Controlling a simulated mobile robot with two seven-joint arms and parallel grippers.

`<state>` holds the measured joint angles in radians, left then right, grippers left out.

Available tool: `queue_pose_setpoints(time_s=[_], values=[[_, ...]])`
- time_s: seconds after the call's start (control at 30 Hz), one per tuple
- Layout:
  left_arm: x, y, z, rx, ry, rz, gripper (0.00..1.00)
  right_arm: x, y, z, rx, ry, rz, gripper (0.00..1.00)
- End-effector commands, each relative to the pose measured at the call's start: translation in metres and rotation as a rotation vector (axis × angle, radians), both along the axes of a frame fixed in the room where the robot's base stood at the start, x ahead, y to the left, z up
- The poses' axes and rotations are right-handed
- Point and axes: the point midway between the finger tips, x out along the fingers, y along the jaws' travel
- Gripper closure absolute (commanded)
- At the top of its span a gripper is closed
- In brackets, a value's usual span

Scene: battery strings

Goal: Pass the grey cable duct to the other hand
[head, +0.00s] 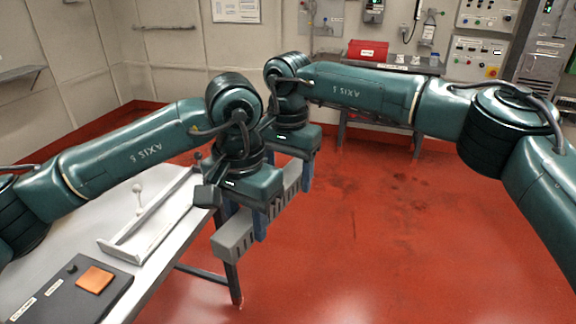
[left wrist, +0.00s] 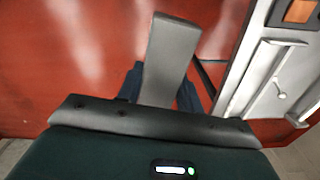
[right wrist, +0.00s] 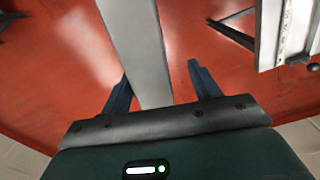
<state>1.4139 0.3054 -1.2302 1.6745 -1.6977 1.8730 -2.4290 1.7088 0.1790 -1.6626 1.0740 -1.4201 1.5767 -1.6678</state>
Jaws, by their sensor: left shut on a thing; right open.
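The grey cable duct (head: 232,243) is a long slotted bar held in the air beyond the right edge of the white table. My left gripper (head: 247,218) is shut on it near its near end; the duct (left wrist: 170,55) also runs between the blue fingers in the left wrist view. My right gripper (head: 291,180) is farther along the duct, partly hidden behind the left one. In the right wrist view its open fingers (right wrist: 160,88) stand either side of the duct (right wrist: 140,45), with a clear gap on the right side.
The white table (head: 45,258) at left holds a white open tray (head: 150,248) with a small knobbed piece and a dark board (head: 60,305) with an orange square. A red box (head: 368,51) sits on the back bench. The red floor (head: 400,240) at right is clear.

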Motion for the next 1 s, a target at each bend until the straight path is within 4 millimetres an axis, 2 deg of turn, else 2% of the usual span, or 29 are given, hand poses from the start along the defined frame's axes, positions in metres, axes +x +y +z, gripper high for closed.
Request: queue_pose_setpoints(time_s=[0.13, 0.73, 0.77, 1.0], values=[[0.0001, -0.0001, 0.0004, -0.001, -0.001, 0.0, 0.9, -0.0001, -0.0001, 0.0001, 0.0, 0.0, 0.0, 0.4], [-0.0012, -0.0019, 0.0004, -0.004, 0.001, -0.008, 0.9, -0.0003, 0.0019, 0.0009, 0.004, -0.001, 0.002, 0.89], [-0.0013, -0.002, 0.0005, -0.004, 0.001, -0.009, 0.63, -0.0002, 0.0022, 0.0013, 0.005, -0.002, 0.002, 0.9], [-0.0008, -0.0015, 0.0003, -0.004, 0.0, -0.005, 0.43, -0.0002, 0.0018, 0.0012, 0.004, -0.001, 0.001, 0.9]])
